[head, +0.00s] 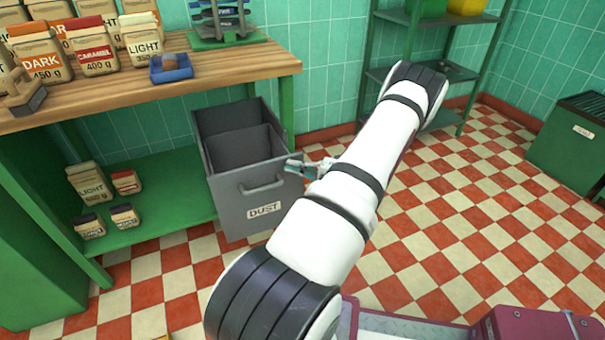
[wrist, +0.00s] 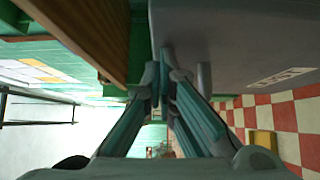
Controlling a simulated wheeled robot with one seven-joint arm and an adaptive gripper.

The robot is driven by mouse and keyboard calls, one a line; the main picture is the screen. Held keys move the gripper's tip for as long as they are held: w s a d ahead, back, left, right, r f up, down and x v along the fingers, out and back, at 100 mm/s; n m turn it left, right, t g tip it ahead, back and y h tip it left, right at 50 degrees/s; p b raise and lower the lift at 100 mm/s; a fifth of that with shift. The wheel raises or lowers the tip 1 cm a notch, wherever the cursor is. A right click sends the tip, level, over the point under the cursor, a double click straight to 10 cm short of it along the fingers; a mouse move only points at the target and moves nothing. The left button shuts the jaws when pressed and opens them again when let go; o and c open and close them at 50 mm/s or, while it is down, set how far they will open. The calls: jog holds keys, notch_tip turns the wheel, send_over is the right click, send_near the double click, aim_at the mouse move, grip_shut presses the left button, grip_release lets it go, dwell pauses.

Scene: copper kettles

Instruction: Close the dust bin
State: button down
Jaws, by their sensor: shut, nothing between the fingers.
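The dust bin (head: 228,190) is a grey open-topped box with a bar handle (head: 262,187) and a DUST label (head: 264,210) on its front. In the head view it stands pulled out beside the green shelf under the bench, its dark inside visible. My gripper (head: 293,167) is shut and empty at the bin's upper right front corner; contact cannot be told. In the wrist view the grey bin wall (wrist: 235,40) fills the upper right, with its label upside down, and my gripper's fingers (wrist: 170,78) reach to its edge.
The wooden bench (head: 190,76) above holds coffee bags and a small blue tray (head: 170,67). More bags stand on the green lower shelf (head: 160,195). A green rack (head: 415,75) stands at the back.

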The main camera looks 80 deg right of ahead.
jog(key=w+d+b, duration=0.1)
jog(key=w+d, duration=0.6)
jog(key=d, duration=0.3)
jog(key=shift+w+d+b, duration=0.2)
jog(key=shift+w+b, duration=0.1)
jog(key=shift+r, duration=0.15)
